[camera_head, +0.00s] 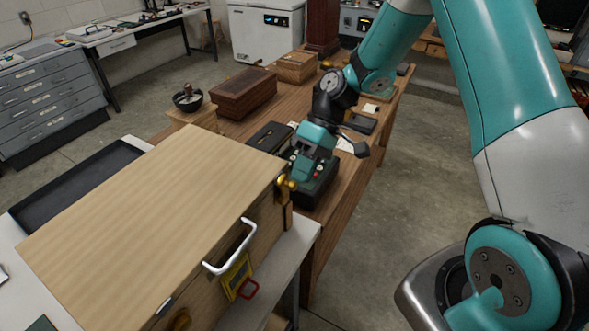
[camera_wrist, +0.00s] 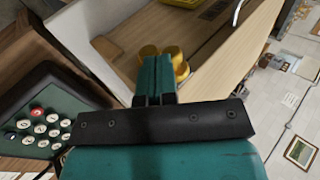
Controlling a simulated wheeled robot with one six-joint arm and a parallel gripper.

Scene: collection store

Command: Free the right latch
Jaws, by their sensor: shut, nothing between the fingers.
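A pale wooden case (camera_head: 150,205) lies on a light bench at the lower left of the head view. Its brass right latch (camera_head: 283,186) is at the far end of the front face; it also shows in the wrist view (camera_wrist: 180,64), with rounded brass parts on both sides of my fingertips. My gripper (camera_head: 294,177) is shut and empty, right at the right latch. In the wrist view the teal fingers (camera_wrist: 155,72) are together and hide part of it. I cannot tell whether they touch it.
A dark keypad device (camera_head: 318,184) stands close beside my gripper on the wooden table (camera_head: 345,192). A brown box (camera_head: 245,92) stands farther back. Open floor lies right.

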